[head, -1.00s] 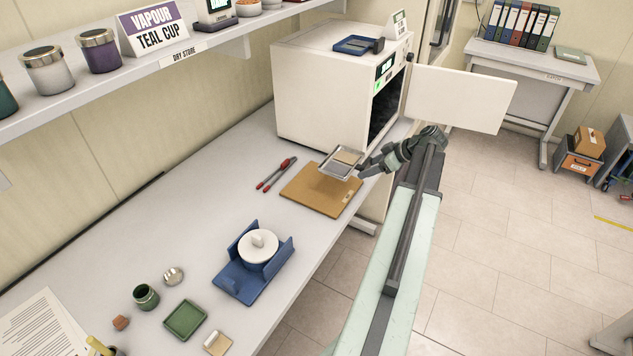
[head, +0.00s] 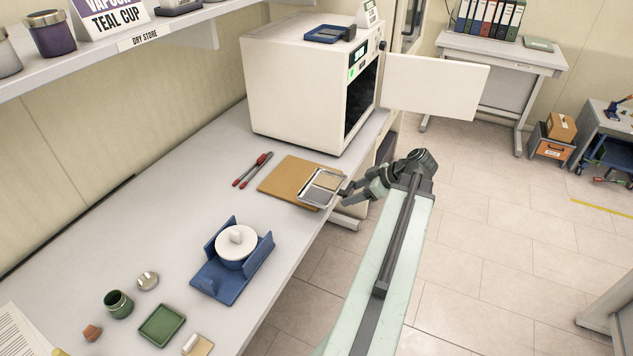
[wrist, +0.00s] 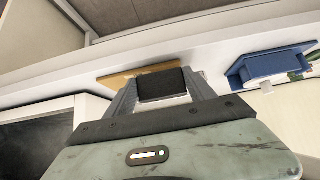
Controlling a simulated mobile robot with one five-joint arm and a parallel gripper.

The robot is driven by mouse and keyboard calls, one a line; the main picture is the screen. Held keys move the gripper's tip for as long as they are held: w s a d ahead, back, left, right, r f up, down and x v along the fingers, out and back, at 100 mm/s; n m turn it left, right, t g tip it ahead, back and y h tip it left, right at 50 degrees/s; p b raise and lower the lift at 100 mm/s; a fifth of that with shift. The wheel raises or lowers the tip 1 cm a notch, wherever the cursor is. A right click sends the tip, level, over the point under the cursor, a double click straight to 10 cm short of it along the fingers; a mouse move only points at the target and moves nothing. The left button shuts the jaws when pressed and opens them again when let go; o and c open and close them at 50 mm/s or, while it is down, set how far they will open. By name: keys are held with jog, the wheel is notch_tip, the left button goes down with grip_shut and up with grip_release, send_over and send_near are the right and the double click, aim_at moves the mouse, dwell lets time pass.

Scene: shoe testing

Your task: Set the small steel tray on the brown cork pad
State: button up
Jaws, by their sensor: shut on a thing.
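The tray overlaps the right part of the brown cork pad (head: 280,177), which lies flat on the bench; whether tray and pad touch I cannot tell. In the wrist view, my gripper's two fingers (wrist: 163,95) flank the tray, with a dark square showing between them. A strip of the cork pad (wrist: 112,79) shows beyond; the rest is hidden.
A white oven (head: 300,85) stands behind the pad, its door (head: 435,85) open to the right. Red-handled tongs (head: 252,170) lie left of the pad. A blue stand (head: 222,280) with a white-lidded cup sits nearer. The bench edge runs just right of the pad.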

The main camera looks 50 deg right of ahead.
aim_at(334, 179)
jog(key=w+d, duration=0.1)
jog(key=w, duration=0.3)
jog(key=w+d, duration=0.1)
jog(key=w, duration=0.2)
jog(key=w+d+f+b, duration=0.1)
jog(key=w, duration=0.3)
jog(key=shift+w+d+f, duration=0.1)
jog(key=shift+w+d, duration=0.1)
jog(key=shift+w, duration=0.15)
jog(key=f+b, duration=0.4)
jog(key=shift+w, duration=0.3)
jog(key=shift+r, duration=0.2)
jog(key=shift+f, duration=0.15)
jog(key=o, duration=1.7)
